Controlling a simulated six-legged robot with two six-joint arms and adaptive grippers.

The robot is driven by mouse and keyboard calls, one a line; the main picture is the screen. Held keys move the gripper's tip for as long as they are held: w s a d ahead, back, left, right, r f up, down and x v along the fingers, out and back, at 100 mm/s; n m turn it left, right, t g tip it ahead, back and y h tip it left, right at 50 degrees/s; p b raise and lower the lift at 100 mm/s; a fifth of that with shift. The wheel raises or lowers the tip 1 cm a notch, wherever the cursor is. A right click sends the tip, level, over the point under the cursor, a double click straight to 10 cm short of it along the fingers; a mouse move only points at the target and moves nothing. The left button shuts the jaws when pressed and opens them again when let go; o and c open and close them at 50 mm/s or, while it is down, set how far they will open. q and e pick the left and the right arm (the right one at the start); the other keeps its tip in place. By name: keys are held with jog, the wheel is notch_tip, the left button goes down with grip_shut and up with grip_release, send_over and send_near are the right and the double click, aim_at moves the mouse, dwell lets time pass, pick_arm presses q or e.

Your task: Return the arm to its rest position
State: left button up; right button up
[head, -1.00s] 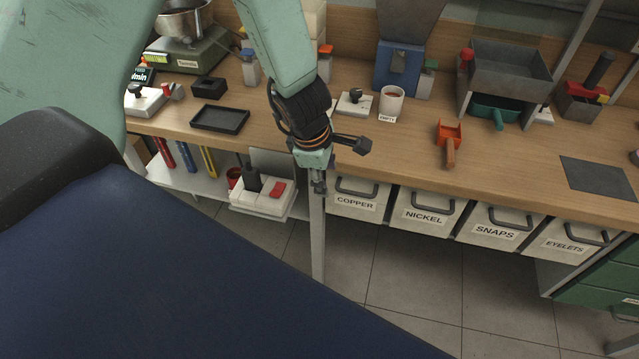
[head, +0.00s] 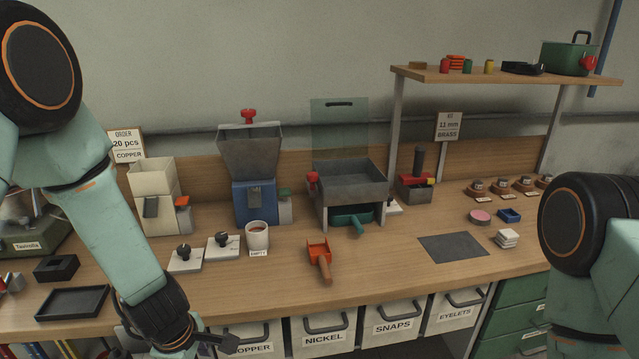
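My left arm (head: 125,255) comes in from the left and reaches down over the front left of the bench. Its gripper (head: 215,346) is at the bottom edge of the head view, in front of the bench edge, and is partly cut off. I cannot tell whether its fingers are open or shut, and I see nothing held. My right arm (head: 590,260) shows only as links at the right edge; its gripper is out of view.
The bench top (head: 375,285) holds a black tray (head: 72,302), a white cup (head: 257,236), an orange scoop (head: 319,258), a blue hopper machine (head: 254,200) and a grey bin (head: 350,182). Labelled drawers (head: 392,322) sit below. A shelf (head: 500,77) stands at the back right.

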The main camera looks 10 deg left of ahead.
pick_arm(q)
jog(key=s+d+f+m+b, duration=0.1)
jog(key=s+f+m+b, duration=0.1)
jog(key=s+f+m, duration=0.3)
jog(key=s+d+f+m+g+b, duration=0.1)
jog(key=s+f+m, duration=0.4)
jog(key=s, duration=0.6)
jog(key=s+d+f+m+g+b, duration=0.1)
jog(key=s+f+m+b, duration=0.1)
jog(key=s+f+m, duration=0.3)
jog(key=s+m, duration=0.3)
jog(key=shift+s+d+f+b, duration=0.15)
jog(key=shift+d+b, duration=0.15)
jog(key=shift+b, duration=0.1)
jog(key=shift+o, duration=0.2)
